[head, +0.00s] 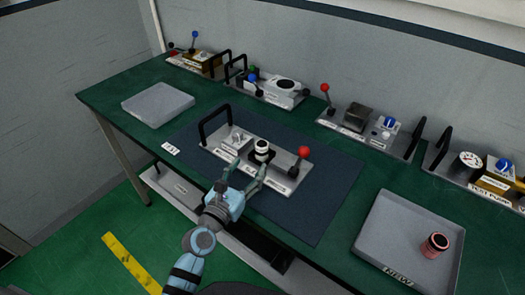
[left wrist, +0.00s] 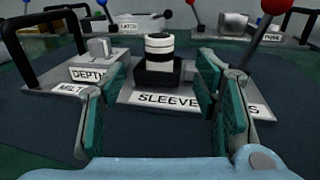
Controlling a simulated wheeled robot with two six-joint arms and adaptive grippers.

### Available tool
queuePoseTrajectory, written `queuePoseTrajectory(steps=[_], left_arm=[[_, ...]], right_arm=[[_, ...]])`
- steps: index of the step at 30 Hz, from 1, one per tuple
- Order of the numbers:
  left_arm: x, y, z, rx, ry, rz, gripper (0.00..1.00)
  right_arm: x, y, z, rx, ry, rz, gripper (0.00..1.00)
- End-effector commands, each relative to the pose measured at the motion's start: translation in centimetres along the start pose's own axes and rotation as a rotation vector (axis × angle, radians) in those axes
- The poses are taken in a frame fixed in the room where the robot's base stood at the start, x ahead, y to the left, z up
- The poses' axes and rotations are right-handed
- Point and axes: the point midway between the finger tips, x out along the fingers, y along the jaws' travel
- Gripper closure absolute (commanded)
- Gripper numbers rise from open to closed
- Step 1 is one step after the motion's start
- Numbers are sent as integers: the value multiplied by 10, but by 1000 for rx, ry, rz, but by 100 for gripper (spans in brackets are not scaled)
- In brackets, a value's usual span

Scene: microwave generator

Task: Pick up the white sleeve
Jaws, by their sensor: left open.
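The white sleeve (head: 262,147) is a short white cylinder with dark bands, standing upright on a black holder of a grey fixture (head: 237,141) on the dark blue mat. It also shows in the left wrist view (left wrist: 159,46), upright on the black block (left wrist: 158,72) behind the "SLEEVE" label. My left gripper (head: 243,172) is open and empty, in front of the fixture on the near side of the sleeve. In the left wrist view its two fingers (left wrist: 160,110) stand apart, with the sleeve beyond them and between them. My right gripper is not in view.
A red-knobbed lever (head: 303,153) stands right of the sleeve and a black handle (head: 213,122) left. An empty grey tray (head: 158,104) lies at the left. A grey tray marked "NEW" (head: 385,240) holds a reddish cylinder (head: 434,245). Several fixtures line the back.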

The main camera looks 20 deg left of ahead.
Motion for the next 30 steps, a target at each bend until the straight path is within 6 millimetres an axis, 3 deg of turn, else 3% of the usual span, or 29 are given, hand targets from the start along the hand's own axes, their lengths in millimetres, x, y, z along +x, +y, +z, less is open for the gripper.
queuePoseTrajectory(steps=[3, 10, 15, 23, 30], left_arm=[[24, 0, 0, -2, -1, 1, 44], [50, 1, 3, -3, -3, 2, 44], [83, 0, 7, -5, -3, 2, 44], [92, 1, 8, -4, -1, 3, 44], [92, 1, 8, -4, -1, 3, 79]], right_arm=[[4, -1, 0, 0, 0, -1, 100], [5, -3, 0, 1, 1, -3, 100], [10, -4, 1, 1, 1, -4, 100], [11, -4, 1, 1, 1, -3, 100], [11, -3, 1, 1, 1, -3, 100]])
